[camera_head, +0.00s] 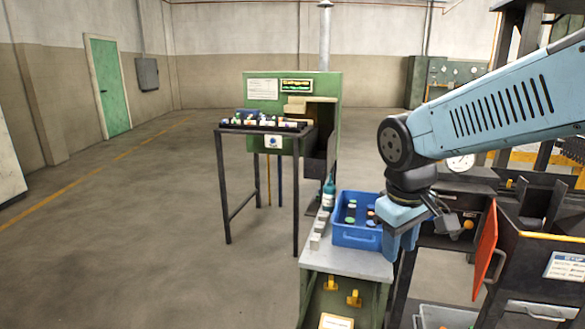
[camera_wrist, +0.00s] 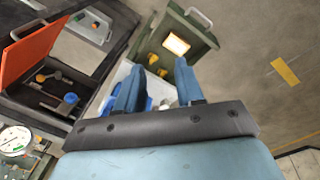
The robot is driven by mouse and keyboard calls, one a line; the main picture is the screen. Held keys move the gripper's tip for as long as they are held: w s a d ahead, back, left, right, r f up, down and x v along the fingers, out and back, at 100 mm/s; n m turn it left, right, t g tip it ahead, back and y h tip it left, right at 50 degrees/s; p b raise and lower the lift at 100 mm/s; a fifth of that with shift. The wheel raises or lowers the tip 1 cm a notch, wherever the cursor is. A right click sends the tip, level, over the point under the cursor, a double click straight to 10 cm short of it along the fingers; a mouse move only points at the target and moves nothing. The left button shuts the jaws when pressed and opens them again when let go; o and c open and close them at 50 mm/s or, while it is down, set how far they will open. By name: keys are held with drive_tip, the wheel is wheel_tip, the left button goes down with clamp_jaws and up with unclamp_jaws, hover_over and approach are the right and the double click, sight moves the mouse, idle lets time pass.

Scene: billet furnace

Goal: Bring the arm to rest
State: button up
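My arm comes in from the right in the head view, bent at a dark round joint with the hand pointing down. My gripper (camera_head: 402,240) hangs beside the right end of a blue crate (camera_head: 356,236), partly covering it; I cannot tell whether they touch. In the wrist view my gripper (camera_wrist: 159,64) has its two blue fingers spread apart with nothing held between them. The crate holds several small round-topped items. Part of the crate shows behind the left finger in the wrist view.
A bench (camera_head: 345,262) carries the crate, a teal bottle (camera_head: 328,194) and small pale blocks. An open orange door (camera_head: 485,250) juts out at right, beside dark furnace equipment. A dark-framed table (camera_head: 228,190) with a loaded rack stands further back. Floor at left is clear.

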drive_tip(key=s+d+r+m+t+y, duration=0.1)
drive_tip(key=s+d+r+m+t, duration=0.3)
drive_tip(key=r+m, duration=0.1)
drive_tip(key=shift+s+r+m, duration=0.15)
drive_tip(key=shift+r+m, duration=0.15)
drive_tip(key=shift+r, duration=0.3)
